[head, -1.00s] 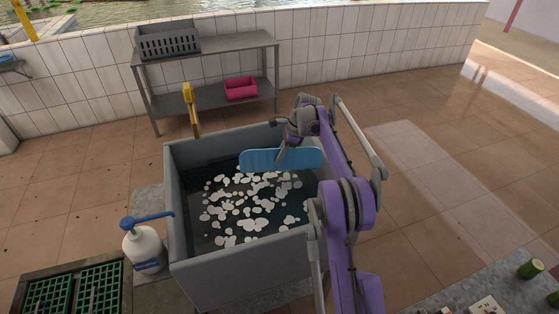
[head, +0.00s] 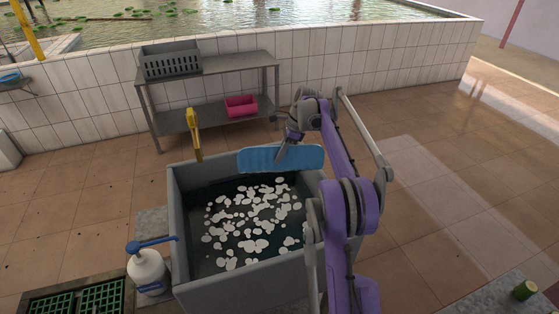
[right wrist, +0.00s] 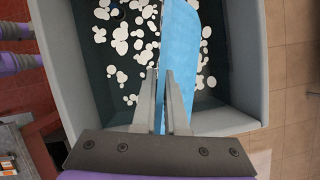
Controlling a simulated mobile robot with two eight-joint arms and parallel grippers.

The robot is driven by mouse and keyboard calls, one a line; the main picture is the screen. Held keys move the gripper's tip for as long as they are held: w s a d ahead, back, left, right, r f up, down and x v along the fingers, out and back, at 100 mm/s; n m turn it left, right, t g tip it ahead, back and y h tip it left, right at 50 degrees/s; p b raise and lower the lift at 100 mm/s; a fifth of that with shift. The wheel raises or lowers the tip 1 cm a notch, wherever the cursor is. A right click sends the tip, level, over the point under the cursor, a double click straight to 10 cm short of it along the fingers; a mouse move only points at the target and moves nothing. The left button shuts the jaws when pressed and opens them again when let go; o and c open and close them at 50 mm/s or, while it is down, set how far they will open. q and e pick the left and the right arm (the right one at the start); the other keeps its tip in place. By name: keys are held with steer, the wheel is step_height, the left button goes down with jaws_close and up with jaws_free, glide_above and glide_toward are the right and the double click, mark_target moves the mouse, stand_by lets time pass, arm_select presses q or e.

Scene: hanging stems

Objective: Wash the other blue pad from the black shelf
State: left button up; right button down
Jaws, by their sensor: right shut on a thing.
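A blue pad (head: 258,158) is held over the back of a grey wash basin (head: 173,206) in the head view. The basin holds dark water with white foam patches (head: 246,214). My right gripper (head: 283,153) is shut on the pad. In the right wrist view the gripper's two fingers (right wrist: 164,88) pinch the blue pad (right wrist: 181,45), which extends out over the foamy water. The pad appears above the water, not under it. My left gripper is not in view. No black shelf can be made out with certainty.
A yellow tap (head: 194,130) stands at the basin's back edge. A white pump bottle (head: 147,270) stands at its left. Behind is a grey metal rack (head: 220,65) with a grey crate (head: 171,60) and pink bin (head: 241,106).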

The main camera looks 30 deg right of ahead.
step_height(320, 180, up, 8)
steer(key=shift+r, duration=0.2)
stand_by(0.3)
steer(key=shift+f, duration=0.1)
stand_by(0.9)
